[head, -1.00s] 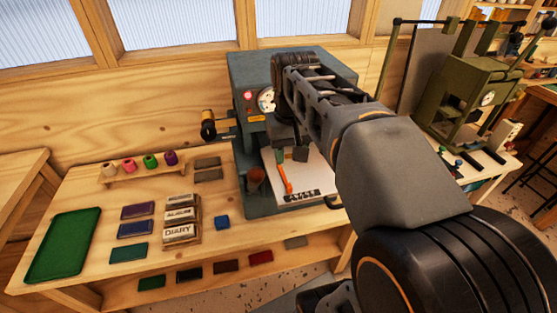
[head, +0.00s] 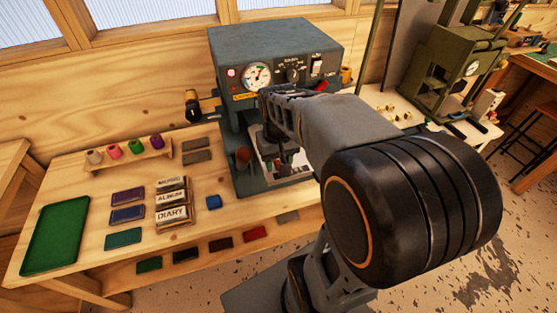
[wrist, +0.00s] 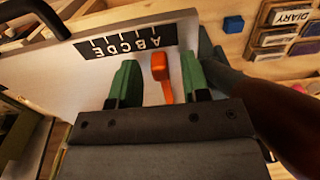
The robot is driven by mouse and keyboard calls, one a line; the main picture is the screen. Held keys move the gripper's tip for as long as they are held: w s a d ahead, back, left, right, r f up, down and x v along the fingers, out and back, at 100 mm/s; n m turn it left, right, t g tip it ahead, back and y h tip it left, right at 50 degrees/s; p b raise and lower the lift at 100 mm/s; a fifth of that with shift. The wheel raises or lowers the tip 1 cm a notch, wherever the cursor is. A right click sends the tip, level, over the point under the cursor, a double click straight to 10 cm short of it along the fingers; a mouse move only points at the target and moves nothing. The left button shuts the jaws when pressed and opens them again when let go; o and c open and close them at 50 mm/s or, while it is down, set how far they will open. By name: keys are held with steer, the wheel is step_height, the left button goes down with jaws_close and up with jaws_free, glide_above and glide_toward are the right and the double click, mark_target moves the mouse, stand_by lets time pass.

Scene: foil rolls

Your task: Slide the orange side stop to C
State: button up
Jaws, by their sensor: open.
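The orange side stop (wrist: 160,72) lies on the white plate (wrist: 70,75) in the wrist view. It points toward the dark letter scale (wrist: 128,44), which appears upside down. In the head view my arm covers the stop, and only a little of the plate shows under the press (head: 275,58).
A brown rounded handle (wrist: 285,115) runs close on the right in the wrist view. A blue block (head: 213,202) and stamped blocks (head: 173,213) sit left of the press. A green tray (head: 55,238) lies at the far left.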

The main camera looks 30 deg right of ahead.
steer(key=shift+f, duration=0.2)
steer(key=shift+c, duration=0.4)
jaws_close()
